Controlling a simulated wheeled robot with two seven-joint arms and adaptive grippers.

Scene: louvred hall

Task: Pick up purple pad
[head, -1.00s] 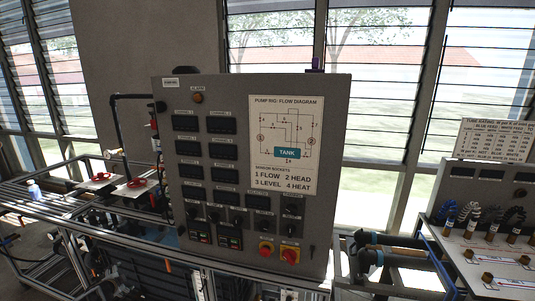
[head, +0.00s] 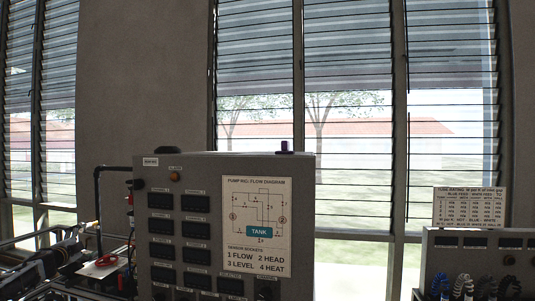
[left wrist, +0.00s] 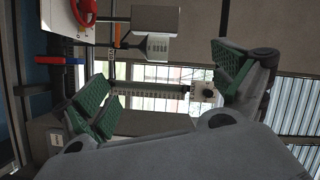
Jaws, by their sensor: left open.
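A small purple pad (head: 284,146) sits on the top edge of the grey control panel (head: 210,163), near its right end. It is small in the head view, and I do not make it out in the left wrist view. My left gripper (head: 82,240) is at the left of the head view, left of the panel and well away from the pad. In the left wrist view its green-padded fingers (left wrist: 163,88) are wide apart with nothing held between them. My right gripper is not in view.
A black pipe (head: 97,200) and a red handwheel (head: 106,261) stand left of the panel, close to my left gripper. A second panel with a rating sign (head: 470,206) and cables stands at right. Louvred windows are behind. Air above the panel is clear.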

